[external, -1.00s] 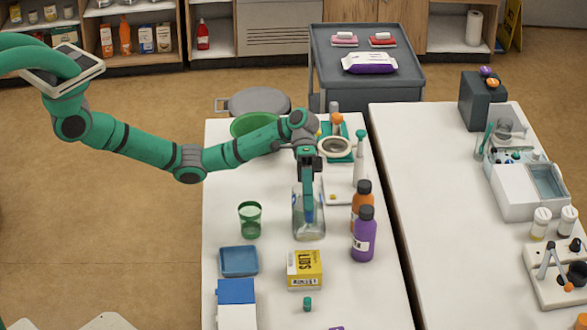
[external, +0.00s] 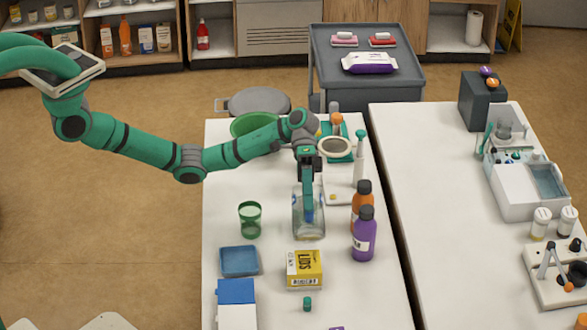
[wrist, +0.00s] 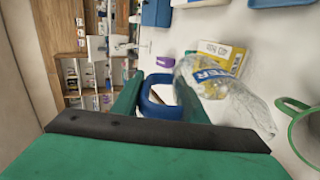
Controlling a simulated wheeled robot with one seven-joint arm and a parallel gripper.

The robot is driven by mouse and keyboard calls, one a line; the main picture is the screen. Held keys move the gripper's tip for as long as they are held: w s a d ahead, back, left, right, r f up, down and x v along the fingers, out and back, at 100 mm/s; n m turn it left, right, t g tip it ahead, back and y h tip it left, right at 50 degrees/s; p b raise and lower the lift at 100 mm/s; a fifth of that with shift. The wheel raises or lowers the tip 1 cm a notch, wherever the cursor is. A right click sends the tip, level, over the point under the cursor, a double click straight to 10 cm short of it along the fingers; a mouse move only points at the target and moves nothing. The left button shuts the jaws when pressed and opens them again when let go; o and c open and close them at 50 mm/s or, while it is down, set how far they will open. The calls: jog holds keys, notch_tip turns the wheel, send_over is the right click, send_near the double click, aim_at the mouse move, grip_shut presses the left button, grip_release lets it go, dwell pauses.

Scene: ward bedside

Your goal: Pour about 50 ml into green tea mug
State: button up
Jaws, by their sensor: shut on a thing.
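The green mug (external: 249,222), see-through, stands on the white table left of the jug. In the wrist view the green mug (wrist: 291,104) is at the right edge, partly cut off. A clear jug (external: 309,228) with a blue handle and a label reading "WATER" is upright in the external view, on or just above the table; I cannot tell which. It also shows in the wrist view (wrist: 238,103). My gripper (external: 308,205) is shut on the blue handle (wrist: 160,108), between its two green fingers. The water level is not clear.
A yellow lids box (external: 304,269) is in front of the jug. Orange (external: 361,200) and purple (external: 363,240) bottles stand close on its right. A blue tray (external: 239,261) lies in front of the mug. Table between mug and jug is clear.

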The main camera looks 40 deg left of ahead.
aim_at(309, 226)
dwell(0.5)
jog(key=shift+s+d+f+t+y, duration=0.25)
jog(key=shift+f+t+y, duration=0.1)
jog(key=shift+f+t, duration=0.1)
jog(key=shift+s+d+f+t+y, duration=0.2)
jog(key=shift+f+t+y, duration=0.15)
jog(key=shift+f, duration=0.1)
jog(key=shift+s+d+f+t+y, duration=0.1)
jog(key=shift+f+t+y, duration=0.05)
jog(key=shift+t+y, duration=0.25)
jog(key=shift+s+d+f+t+y, duration=0.15)
jog(key=shift+s+f+t+y, duration=0.05)
jog(key=shift+f+t+y, duration=0.2)
jog(key=shift+s+d+f+t+y, duration=0.15)
jog(key=shift+f+t+y, duration=0.15)
jog(key=shift+f, duration=0.2)
jog(key=shift+s+d+r+t+y, duration=0.4)
jog(key=shift+s+d+t+y, duration=0.1)
jog(key=shift+t, duration=0.1)
jog(key=t+y, duration=0.1)
jog(key=s+d+f+t+y, duration=0.1)
jog(key=f+t+y, duration=0.1)
jog(key=shift+s+d+f, duration=0.2)
jog(key=shift+s+d, duration=0.1)
jog(key=shift+f+t+y, duration=0.1)
jog(key=shift+t+y, duration=0.4)
